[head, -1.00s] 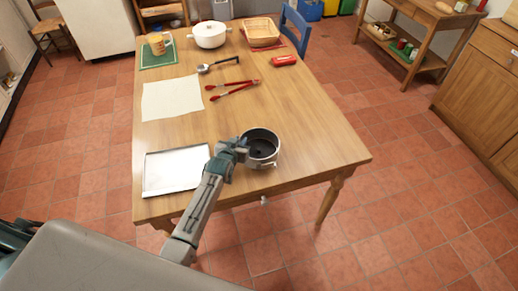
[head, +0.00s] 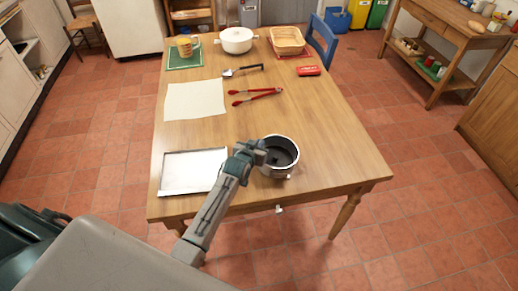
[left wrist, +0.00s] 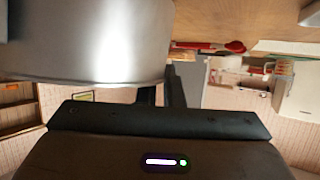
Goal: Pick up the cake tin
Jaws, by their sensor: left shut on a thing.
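The cake tin (head: 280,152) is a round, light grey metal tin with a dark inside, upright near the front right of the wooden table. My left gripper (head: 259,151) is shut on the left side of its wall. In the left wrist view the tin's shiny side (left wrist: 90,42) fills the upper left, and the dark fingers (left wrist: 160,95) are at its wall, partly hidden. I cannot tell whether the tin's base touches the table. My right gripper is not in view.
A metal tray (head: 192,171) lies left of the tin. Red tongs (head: 256,96), a pale sheet (head: 195,100), a ladle (head: 242,70), a red case (head: 308,71), a white pot (head: 236,40), a mug (head: 185,47) and a basket (head: 287,40) are farther back. The table's right side is clear.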

